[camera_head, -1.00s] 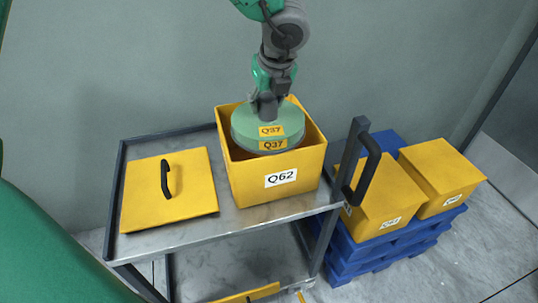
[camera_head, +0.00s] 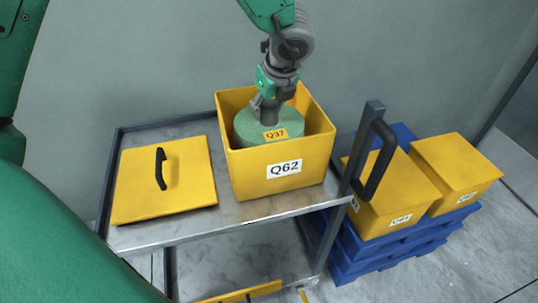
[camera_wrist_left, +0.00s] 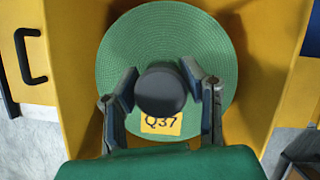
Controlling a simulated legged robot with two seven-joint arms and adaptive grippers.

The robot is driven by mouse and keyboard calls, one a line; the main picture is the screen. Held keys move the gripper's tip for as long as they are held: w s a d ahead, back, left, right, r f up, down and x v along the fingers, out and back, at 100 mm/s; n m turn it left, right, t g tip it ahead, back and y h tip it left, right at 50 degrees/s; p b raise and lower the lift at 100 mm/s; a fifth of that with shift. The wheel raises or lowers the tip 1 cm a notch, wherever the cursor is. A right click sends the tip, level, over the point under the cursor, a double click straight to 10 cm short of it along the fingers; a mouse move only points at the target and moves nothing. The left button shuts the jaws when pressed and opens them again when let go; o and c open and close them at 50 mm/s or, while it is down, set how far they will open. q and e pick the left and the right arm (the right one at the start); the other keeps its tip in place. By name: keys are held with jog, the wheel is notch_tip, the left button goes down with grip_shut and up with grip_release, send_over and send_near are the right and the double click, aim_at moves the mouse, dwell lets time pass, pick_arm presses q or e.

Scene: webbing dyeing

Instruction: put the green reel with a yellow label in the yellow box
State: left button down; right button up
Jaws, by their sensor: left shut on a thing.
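The green reel (camera_head: 268,126) with a yellow label Q37 is inside the open yellow box (camera_head: 281,171) marked Q62, its lower part hidden by the front wall. The box stands on a metal cart. My left gripper (camera_head: 270,99) comes from above and is shut on the reel's dark central knob. In the left wrist view the fingers of my gripper (camera_wrist_left: 161,95) clasp the knob from both sides, with the green reel (camera_wrist_left: 165,45) below them and the box walls (camera_wrist_left: 268,60) around it. My right gripper is not in view.
A yellow lid (camera_head: 165,180) with a black handle lies on the cart (camera_head: 235,212) left of the box. The cart's dark handle (camera_head: 377,160) rises at the right. Yellow boxes (camera_head: 455,165) stand on a blue pallet (camera_head: 375,255) beyond it.

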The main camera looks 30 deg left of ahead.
aim_at(270, 127)
pick_arm(q)
jog(key=f, duration=0.3)
jog(key=f+b, duration=0.1)
jog(key=f, duration=0.1)
jog(key=shift+d+f, duration=0.3)
jog(key=shift+d, duration=0.05)
notch_tip(270, 127, down, 3)
jog(key=shift+a+f+b, duration=0.15)
jog(key=shift+f+b, duration=0.05)
jog(key=shift+b, duration=0.2)
jog(key=c, duration=1)
grip_release()
jog(key=shift+r, duration=0.1)
jog(key=p+v, duration=0.2)
jog(key=v, duration=1)
